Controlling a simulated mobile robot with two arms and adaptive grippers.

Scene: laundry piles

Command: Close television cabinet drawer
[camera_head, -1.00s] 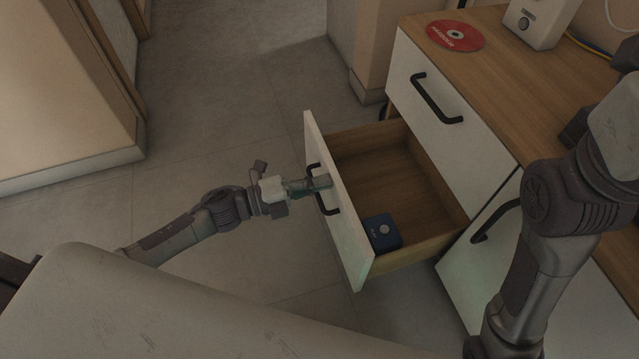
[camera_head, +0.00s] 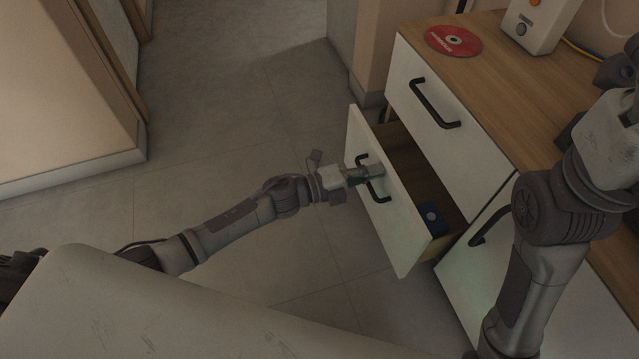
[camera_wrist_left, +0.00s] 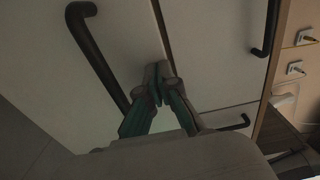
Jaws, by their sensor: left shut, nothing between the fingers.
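The cabinet drawer (camera_head: 390,205) has a white front with a black handle (camera_head: 376,180) and stands partly open below a closed upper drawer. A small blue box (camera_head: 431,217) lies inside it, partly hidden by the front. My left gripper (camera_head: 378,171) is shut and empty, with its fingertips at the drawer front beside the handle. In the left wrist view the shut fingers (camera_wrist_left: 158,84) are close to the white front, next to the black handle (camera_wrist_left: 97,55). My right arm shows at the right, but its gripper is out of view.
The closed upper drawer (camera_head: 430,90) has its own black handle. A red disc (camera_head: 453,41) and a white device (camera_head: 536,24) are on the wooden cabinet top (camera_head: 500,75). The tiled floor (camera_head: 230,130) left of the drawer is clear.

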